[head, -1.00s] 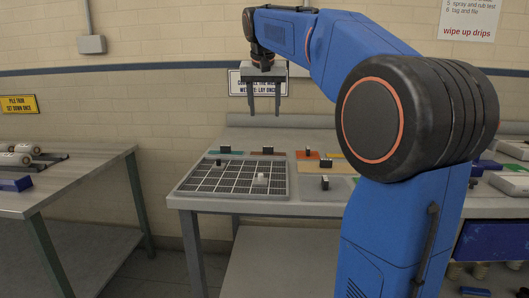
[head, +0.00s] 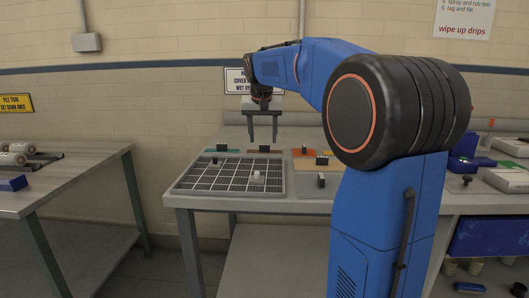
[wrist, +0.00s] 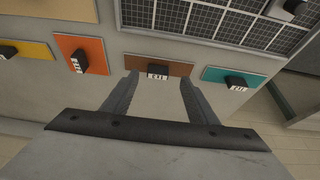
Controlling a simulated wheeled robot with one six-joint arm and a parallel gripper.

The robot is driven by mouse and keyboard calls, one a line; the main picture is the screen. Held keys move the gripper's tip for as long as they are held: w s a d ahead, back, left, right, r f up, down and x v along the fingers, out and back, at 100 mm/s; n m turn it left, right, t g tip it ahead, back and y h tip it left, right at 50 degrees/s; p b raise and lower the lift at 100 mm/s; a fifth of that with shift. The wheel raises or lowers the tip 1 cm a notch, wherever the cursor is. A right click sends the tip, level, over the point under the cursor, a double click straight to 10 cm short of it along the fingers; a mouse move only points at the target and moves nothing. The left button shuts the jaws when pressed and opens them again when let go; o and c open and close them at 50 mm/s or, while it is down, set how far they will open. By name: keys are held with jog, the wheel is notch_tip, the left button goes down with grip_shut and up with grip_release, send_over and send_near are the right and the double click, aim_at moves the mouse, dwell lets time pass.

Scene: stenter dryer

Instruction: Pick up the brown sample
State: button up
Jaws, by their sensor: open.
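The brown sample (wrist: 176,68) is a flat brown rectangle with a black block-shaped handle and a white label on it. In the wrist view it lies just beyond my fingertips, roughly centred between them. In the head view the brown sample (head: 277,151) shows at the back of the table, behind the dark grid, partly under my gripper. My gripper (head: 264,141) points down above it, open and empty. The two fingers also show in the wrist view (wrist: 158,83), spread apart. The head view does not clearly show the height gap to the handle.
In the wrist view an orange sample (wrist: 92,48), a yellow one (wrist: 35,50) and a teal one (wrist: 217,75) lie beside the brown one, each with a black handle. A dark grid panel (wrist: 233,24) lies close by. A grey roll lies along the back of the table.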

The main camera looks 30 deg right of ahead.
aim_at(264, 145)
jog(key=x, duration=0.4)
jog(key=shift+d, duration=0.2)
jog(key=c, duration=1.1)
jog(key=shift+r, duration=0.1)
